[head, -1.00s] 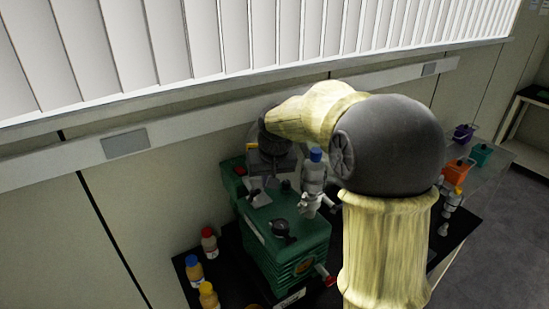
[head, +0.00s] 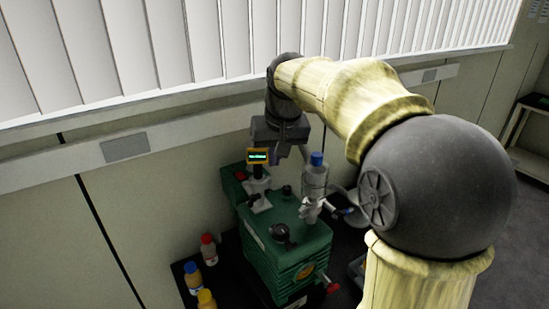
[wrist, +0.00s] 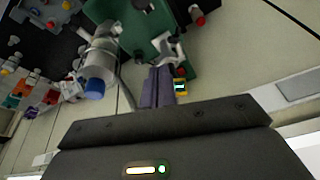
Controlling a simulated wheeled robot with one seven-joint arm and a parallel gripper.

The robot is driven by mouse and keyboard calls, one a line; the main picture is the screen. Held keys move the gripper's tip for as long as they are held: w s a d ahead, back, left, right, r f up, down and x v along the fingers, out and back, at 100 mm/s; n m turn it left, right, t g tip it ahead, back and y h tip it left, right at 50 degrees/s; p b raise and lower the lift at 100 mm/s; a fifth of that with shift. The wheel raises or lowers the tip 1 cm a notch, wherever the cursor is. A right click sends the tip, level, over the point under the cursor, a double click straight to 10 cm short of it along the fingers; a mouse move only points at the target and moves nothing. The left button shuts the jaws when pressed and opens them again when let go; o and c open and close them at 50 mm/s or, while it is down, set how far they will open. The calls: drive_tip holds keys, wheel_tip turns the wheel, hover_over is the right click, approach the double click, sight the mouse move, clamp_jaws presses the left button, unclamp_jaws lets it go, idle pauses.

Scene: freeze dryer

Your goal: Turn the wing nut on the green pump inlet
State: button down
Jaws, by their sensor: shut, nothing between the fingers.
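The green pump (head: 290,255) stands on a dark bench in the head view. It also shows at the top of the wrist view (wrist: 185,20). A metal clamp fitting (head: 259,197) sits on its rear top, below a small yellow-framed display (head: 258,157). In the wrist view the fitting (wrist: 168,46) lies just beyond my fingertips; I cannot make out the wing nut clearly. My gripper (wrist: 157,72) is shut and empty, with its fingers beside the display (wrist: 180,87). In the head view my wrist hangs above and right of the fitting, partly hiding the gripper.
A clear blue-capped vessel (head: 315,178) with metal fittings stands close to the right of the clamp fitting. Several capped bottles (head: 208,250) stand left of the pump. The wall and blinds are close behind. A black knob (head: 281,233) sticks up from the pump top.

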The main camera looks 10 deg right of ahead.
drive_tip(key=s+d+f, duration=0.1)
drive_tip(key=s+f, duration=0.7)
drive_tip(key=f, duration=0.3)
drive_tip(key=s+d+f+g, duration=0.1)
drive_tip(key=s+f, duration=0.8)
drive_tip(key=f, duration=0.3)
drive_tip(key=shift+s+f+h, duration=0.15)
drive_tip(key=shift+s+h, duration=0.15)
drive_tip(key=c, duration=2.2)
unclamp_jaws()
drive_tip(key=shift+d, duration=0.1)
